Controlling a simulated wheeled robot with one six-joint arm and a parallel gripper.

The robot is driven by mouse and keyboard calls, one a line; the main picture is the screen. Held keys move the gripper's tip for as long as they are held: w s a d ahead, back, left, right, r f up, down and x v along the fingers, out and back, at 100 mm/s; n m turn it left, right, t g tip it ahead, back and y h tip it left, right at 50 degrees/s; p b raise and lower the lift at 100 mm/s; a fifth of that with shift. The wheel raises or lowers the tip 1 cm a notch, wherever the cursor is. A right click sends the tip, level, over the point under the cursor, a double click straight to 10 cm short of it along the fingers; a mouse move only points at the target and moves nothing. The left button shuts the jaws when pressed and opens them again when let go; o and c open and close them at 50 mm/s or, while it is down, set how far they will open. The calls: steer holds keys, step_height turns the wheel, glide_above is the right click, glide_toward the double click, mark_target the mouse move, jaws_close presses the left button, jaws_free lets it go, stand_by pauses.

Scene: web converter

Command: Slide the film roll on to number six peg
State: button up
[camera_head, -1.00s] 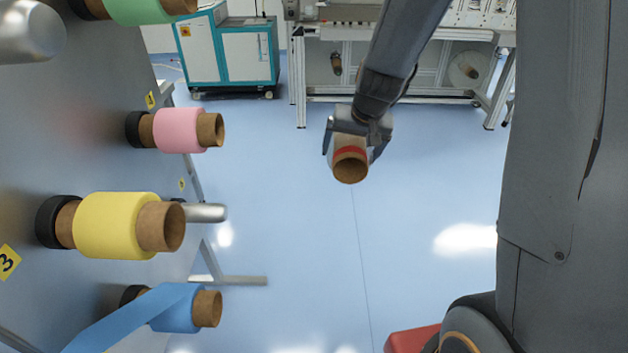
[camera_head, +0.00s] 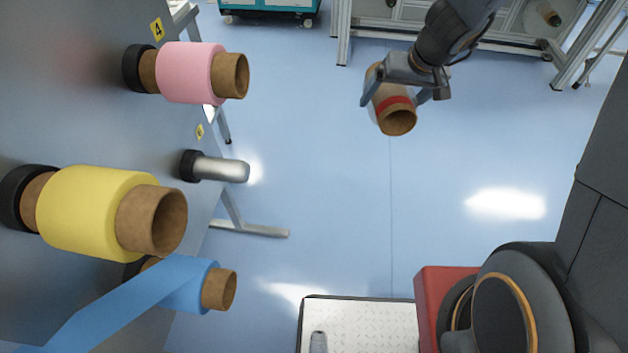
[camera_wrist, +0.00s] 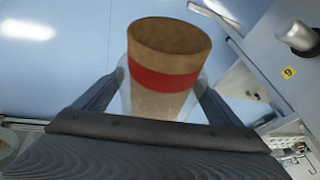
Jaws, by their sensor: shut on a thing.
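The film roll (camera_head: 393,104) is a brown cardboard core with a red band and a clear, pale wrap. My gripper (camera_head: 396,98) is shut on it, one finger on each side, and holds it in the air over the floor. The roll is tilted, with an open core end facing the head camera. In the wrist view the roll (camera_wrist: 168,78) sits between both fingers. The number six peg (camera_head: 220,169) is a bare silver rod with a black collar, below a yellow 6 label (camera_head: 199,131). It stands left of and apart from the roll. In the wrist view this peg (camera_wrist: 299,37) is at the upper right.
Pink (camera_head: 190,72), yellow (camera_head: 98,213) and blue (camera_head: 190,285) rolls sit on other pegs of the grey panel (camera_head: 80,100). The blue film stretches down to the left. A white platform (camera_head: 360,322) and a red block (camera_head: 440,300) are at the bottom. Floor space between roll and peg is clear.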

steer(key=s+a+f+n+g+y+b, duration=0.1)
steer(key=s+a+f+n+g+b, duration=0.1)
steer(key=s+a+f+n+b, duration=0.3)
steer(key=s+a+f+n+g+y+b, duration=0.1)
steer(key=s+a+f+n+g+b, duration=0.2)
steer(key=s+a+f+n+b, duration=0.2)
steer(key=a+f+n+b, duration=0.3)
steer(key=a+f+n, duration=0.2)
steer(key=a+f, duration=0.2)
steer(key=shift+s+a+f+n+g+b, duration=0.3)
steer(key=shift+s+a+f+n+b, duration=0.1)
steer(key=shift+f, duration=0.3)
steer(key=shift+d+f+b, duration=0.1)
steer(key=shift+d+b, duration=0.05)
steer(key=shift+b, duration=0.3)
steer(key=shift+w+a+b, duration=0.15)
steer(key=shift+a+b, duration=0.05)
steer(key=shift+a, duration=1.2)
steer(key=shift+w+a+b, duration=0.1)
steer(key=shift+a+b, duration=0.05)
steer(key=shift+a, duration=1.25)
steer(key=shift+b, duration=1.05)
steer(key=shift+w+a, duration=0.1)
steer(key=shift+a, duration=1.2)
